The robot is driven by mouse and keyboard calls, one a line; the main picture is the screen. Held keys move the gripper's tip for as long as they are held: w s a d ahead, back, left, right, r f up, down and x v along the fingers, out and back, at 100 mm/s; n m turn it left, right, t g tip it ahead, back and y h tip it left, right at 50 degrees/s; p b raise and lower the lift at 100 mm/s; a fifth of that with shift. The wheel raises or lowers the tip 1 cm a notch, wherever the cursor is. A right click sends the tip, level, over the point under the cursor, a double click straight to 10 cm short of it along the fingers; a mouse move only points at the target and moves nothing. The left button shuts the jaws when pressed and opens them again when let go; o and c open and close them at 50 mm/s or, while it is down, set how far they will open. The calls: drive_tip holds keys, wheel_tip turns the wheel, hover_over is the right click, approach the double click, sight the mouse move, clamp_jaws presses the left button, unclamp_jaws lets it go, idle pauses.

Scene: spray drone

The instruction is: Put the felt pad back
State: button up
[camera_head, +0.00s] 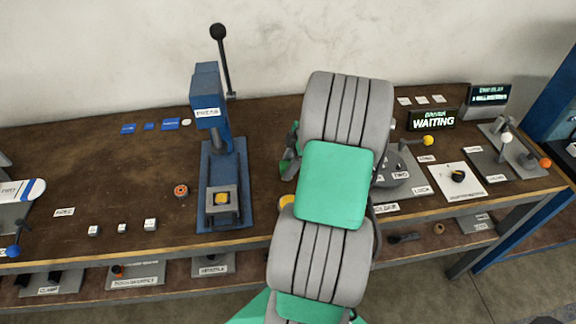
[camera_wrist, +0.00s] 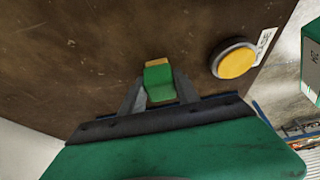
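In the wrist view, my gripper (camera_wrist: 158,84) has its two dark fingers on either side of a small green block (camera_wrist: 158,84) with a tan edge. The fingers appear to touch it and hold it over the brown bench top. The block may be the felt pad, but the view does not make this certain. In the head view, my arm hides most of the gripper and what it holds. No other thing is clearly recognisable as a felt pad.
A round yellow button (camera_wrist: 234,60) lies to the right of the gripper in the wrist view. In the head view, a blue press (camera_head: 222,150) with a yellow square in its base stands left of my arm. A screen (camera_head: 433,120) reads WAITING.

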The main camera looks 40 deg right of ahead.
drive_tip(key=o, duration=0.4)
drive_tip(key=p+v, duration=0.1)
drive_tip(key=v, duration=1.1)
drive_tip(key=w+a+r+m+h, duration=0.1)
drive_tip(key=w+a+r+m, duration=0.15)
drive_tip(key=a, duration=0.75)
drive_tip(key=w+a+r+m+h, duration=0.1)
drive_tip(key=w+a+m, duration=0.2)
drive_tip(key=a, duration=0.7)
drive_tip(key=s+a+f+m+t+h, duration=0.1)
drive_tip(key=s+a+f+m, duration=0.1)
drive_tip(key=s+a+m, duration=0.3)
drive_tip(key=s+a, duration=0.3)
drive_tip(key=a, duration=0.3)
drive_tip(key=shift+a+h, duration=0.4)
drive_tip(key=shift+m, duration=0.25)
